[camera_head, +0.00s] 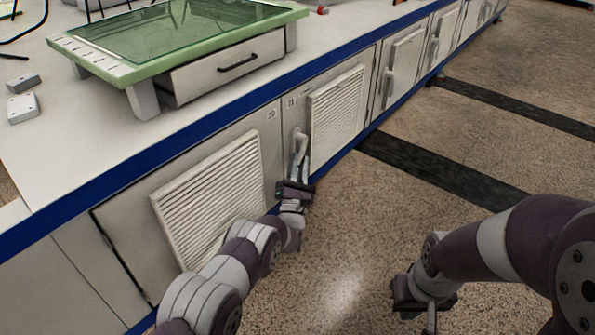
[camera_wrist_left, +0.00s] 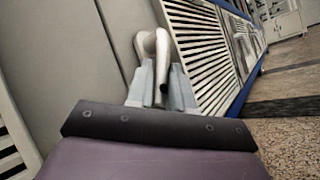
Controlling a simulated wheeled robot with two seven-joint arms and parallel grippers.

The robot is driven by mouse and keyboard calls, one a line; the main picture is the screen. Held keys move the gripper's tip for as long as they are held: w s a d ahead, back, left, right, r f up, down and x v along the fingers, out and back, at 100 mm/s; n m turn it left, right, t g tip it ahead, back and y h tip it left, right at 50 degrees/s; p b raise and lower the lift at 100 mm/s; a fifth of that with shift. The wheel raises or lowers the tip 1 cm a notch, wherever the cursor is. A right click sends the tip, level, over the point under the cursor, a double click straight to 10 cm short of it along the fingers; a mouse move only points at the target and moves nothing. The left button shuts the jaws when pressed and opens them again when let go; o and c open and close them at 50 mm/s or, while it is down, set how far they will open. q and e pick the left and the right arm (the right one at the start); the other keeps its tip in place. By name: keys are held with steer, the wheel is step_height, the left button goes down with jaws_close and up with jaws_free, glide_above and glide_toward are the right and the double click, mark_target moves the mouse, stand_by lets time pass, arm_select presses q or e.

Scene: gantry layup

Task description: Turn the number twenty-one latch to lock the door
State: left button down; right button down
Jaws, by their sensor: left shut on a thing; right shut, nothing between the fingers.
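The grey latch (camera_head: 301,141) sits on the left side of a cabinet door (camera_head: 291,119) whose small label is hard to read but looks like 21. The latch handle hangs down from its pivot. My left gripper (camera_head: 299,168) is shut on the handle's lower part. In the left wrist view, the latch (camera_wrist_left: 150,43) rises from between the two pale fingers of my left gripper (camera_wrist_left: 162,82), which hide part of it. The door looks flush with the cabinet front. My right gripper (camera_head: 431,312) is shut and empty above the floor at the lower right.
The door labelled 20 (camera_head: 269,124), with a slatted vent (camera_head: 215,195), lies to the left. More doors with similar latches (camera_head: 388,84) run off to the right. A green-framed glass table (camera_head: 180,35) stands on the white bench top. The speckled floor (camera_head: 350,250) is open.

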arm_select(q)
steer(key=shift+y, duration=0.3)
steer(key=c, duration=1.1)
jaws_free()
steer(key=p+v, duration=0.7)
steer(key=v, duration=0.5)
steer(key=shift+s+f, duration=0.2)
steer(key=shift+s, duration=0.05)
